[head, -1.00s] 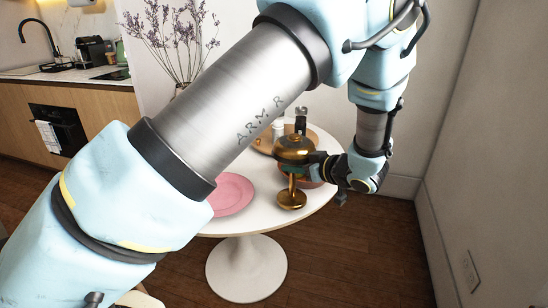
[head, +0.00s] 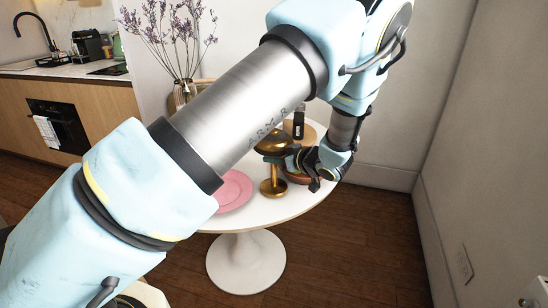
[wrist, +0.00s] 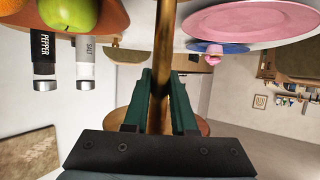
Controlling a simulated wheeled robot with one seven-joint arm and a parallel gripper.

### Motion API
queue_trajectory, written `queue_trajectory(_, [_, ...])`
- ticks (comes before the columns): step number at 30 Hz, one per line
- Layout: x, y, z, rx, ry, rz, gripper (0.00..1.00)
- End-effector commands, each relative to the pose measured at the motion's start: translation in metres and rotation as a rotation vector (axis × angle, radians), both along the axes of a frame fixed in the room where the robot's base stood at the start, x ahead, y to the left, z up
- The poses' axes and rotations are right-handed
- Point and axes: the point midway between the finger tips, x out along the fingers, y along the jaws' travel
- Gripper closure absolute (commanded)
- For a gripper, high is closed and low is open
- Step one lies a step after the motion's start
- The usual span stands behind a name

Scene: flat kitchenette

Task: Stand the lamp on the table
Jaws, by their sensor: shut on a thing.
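The lamp (head: 273,188) is gold, with a domed shade, a thin stem and a round foot. It is upright over the front part of the white round table (head: 240,216), right of the pink plate. I cannot tell whether its foot touches the tabletop. My gripper (head: 283,158) comes from the right and is shut on the stem below the shade. In the wrist view, which is upside down, the green fingers (wrist: 160,100) close around the gold stem (wrist: 163,45). My arm and gripper hide part of the shade.
A pink plate (head: 235,188) lies left of the lamp. A brown bowl (head: 299,179) stands behind my gripper. The wrist view shows a green apple (wrist: 70,14), a pepper shaker (wrist: 42,52) and a salt shaker (wrist: 85,50). A vase (head: 184,94) with dried flowers stands at the back.

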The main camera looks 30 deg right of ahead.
Motion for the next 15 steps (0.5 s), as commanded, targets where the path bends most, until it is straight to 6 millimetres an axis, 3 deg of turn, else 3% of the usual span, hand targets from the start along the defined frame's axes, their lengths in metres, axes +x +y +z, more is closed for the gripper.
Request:
queue_trajectory(5, [0.0005,-0.0001,-0.0016,0.000,-0.002,0.000,1.00])
queue_trajectory(6, [-0.0001,-0.0001,-0.0022,0.000,0.000,0.000,0.72])
queue_trajectory(13, [-0.0003,-0.0001,-0.0019,0.000,0.000,0.000,0.46])
queue_trajectory(15, [-0.0003,-0.0001,-0.0019,0.000,0.000,0.000,0.45])
